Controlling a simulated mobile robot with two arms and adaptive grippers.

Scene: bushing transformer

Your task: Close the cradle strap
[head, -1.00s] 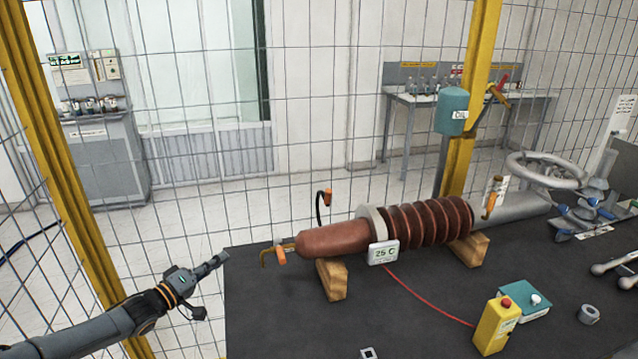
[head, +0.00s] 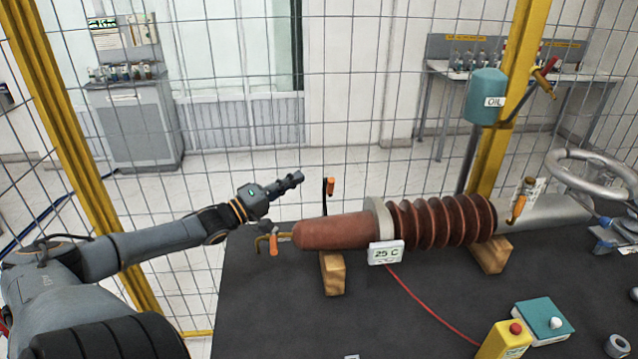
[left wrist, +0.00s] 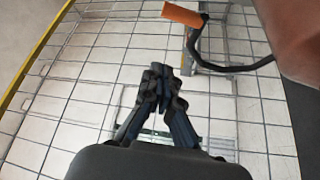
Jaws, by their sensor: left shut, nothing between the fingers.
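The cradle strap (head: 325,199) is a black band with an orange end tab (head: 331,186). It stands up behind the brown bushing (head: 335,232), not laid over it. In the left wrist view the black strap (left wrist: 225,67) curves up to its orange tab (left wrist: 184,15), ahead and right of the fingers. My left gripper (head: 297,178) is shut and empty, a little left of the tab and apart from it. Its closed fingers (left wrist: 160,76) also show in the left wrist view. The bushing lies on wooden blocks (head: 333,274). My right gripper is not in view.
An orange-handled hook (head: 273,244) is at the bushing's left end. A 25 C display (head: 385,252) hangs in front with a red cable. A yellow button box (head: 503,342) and teal box (head: 542,321) stand front right. A mesh fence runs behind the table.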

